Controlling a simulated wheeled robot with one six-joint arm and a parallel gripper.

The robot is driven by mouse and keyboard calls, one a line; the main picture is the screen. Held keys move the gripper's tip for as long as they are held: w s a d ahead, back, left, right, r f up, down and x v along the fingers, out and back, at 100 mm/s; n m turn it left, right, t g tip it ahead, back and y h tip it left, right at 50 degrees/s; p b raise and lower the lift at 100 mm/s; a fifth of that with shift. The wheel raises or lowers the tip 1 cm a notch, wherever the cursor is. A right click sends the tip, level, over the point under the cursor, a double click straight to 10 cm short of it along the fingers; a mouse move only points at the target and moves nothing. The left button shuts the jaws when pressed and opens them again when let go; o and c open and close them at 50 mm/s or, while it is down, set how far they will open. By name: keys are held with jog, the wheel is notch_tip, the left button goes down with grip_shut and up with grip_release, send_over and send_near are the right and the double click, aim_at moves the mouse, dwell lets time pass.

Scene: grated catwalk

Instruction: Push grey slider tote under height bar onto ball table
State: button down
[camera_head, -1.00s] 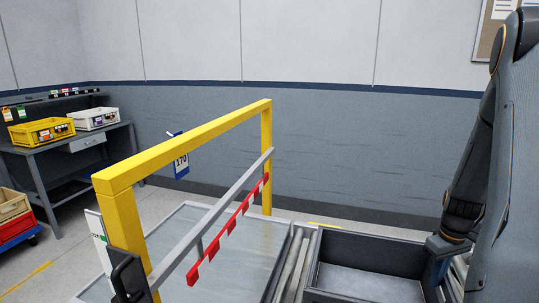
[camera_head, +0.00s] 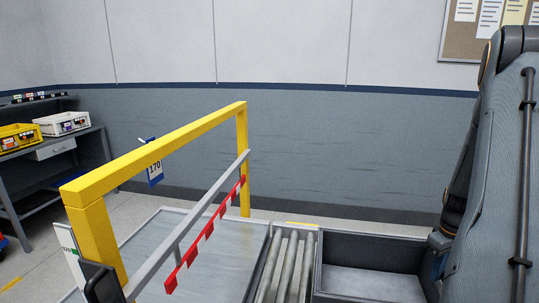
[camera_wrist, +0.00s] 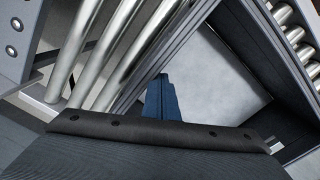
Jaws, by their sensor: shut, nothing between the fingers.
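The grey slider tote (camera_head: 372,250) is an open, dark-walled box with a pale floor at the lower right of the head view. Rollers separate it from the ball table (camera_head: 200,262), a pale flat surface under the yellow frame. The height bar (camera_head: 210,216), a silver rail with red flaps, crosses above the table. In the wrist view the tote's pale floor (camera_wrist: 220,70) shows between dark walls. My gripper (camera_wrist: 163,82) is shut and empty, its blue fingers at the tote's inside; contact with a wall cannot be told. In the head view my arm mostly hides it.
Silver rollers (camera_head: 287,265) lie between tote and table, and more rollers (camera_wrist: 290,25) show beyond the tote. A yellow frame (camera_head: 160,150) with a blue 170 tag (camera_head: 155,175) spans the table. A workbench (camera_head: 50,150) with bins stands far left.

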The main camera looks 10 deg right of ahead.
jog(key=shift+s+d+p, duration=0.2)
jog(key=shift+s+d, duration=0.15)
jog(key=shift+d, duration=0.35)
jog(key=shift+s+d+p, duration=0.2)
jog(key=shift+s+d, duration=0.1)
jog(key=shift+d, duration=0.4)
jog(key=shift+s+d+p, duration=0.2)
jog(key=shift+s+d, duration=0.15)
jog(key=shift+d, duration=0.35)
notch_tip(320, 180, up, 8)
jog(key=p, duration=0.5)
dwell(0.4)
